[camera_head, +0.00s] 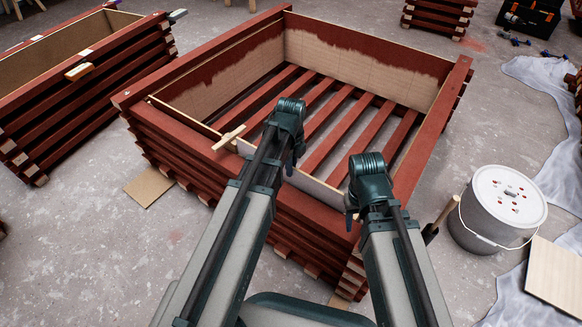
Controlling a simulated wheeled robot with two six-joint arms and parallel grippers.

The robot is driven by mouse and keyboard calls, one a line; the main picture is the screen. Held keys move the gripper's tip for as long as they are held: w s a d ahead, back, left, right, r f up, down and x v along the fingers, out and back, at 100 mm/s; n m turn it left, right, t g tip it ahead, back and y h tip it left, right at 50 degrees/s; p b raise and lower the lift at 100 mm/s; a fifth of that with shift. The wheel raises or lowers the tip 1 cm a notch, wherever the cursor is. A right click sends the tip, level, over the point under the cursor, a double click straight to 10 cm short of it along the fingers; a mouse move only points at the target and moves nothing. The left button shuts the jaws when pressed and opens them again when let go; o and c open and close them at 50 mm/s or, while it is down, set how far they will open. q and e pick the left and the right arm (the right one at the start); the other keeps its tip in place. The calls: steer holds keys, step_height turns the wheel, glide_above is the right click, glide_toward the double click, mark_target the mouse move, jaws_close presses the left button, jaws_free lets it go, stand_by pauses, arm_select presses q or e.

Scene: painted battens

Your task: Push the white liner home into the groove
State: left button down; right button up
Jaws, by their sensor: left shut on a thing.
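A white liner (318,189) shows as a pale strip along the near inner side of the red batten frame (240,60). Its middle is hidden behind my arms, and I cannot tell how deep it sits. The groove is not clearly visible. My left gripper (290,166) points down at the near wall and is shut on the liner, its fingertips mostly hidden. My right gripper (350,217) is at the near wall further right, at the liner's right end. Its fingers are too hidden to tell whether they are open.
Red slats (330,125) cross the frame's floor. A lidded white bucket (497,208) stands at right beside a pale board (556,275). Another batten stack (90,85) stands at left. Concrete floor lies open at lower left.

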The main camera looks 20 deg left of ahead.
arm_select(q)
steer(key=shift+s+f, duration=0.1)
steer(key=shift+f, duration=0.25)
arm_select(e)
steer(key=shift+s+f, duration=0.15)
steer(key=shift+f, duration=0.25)
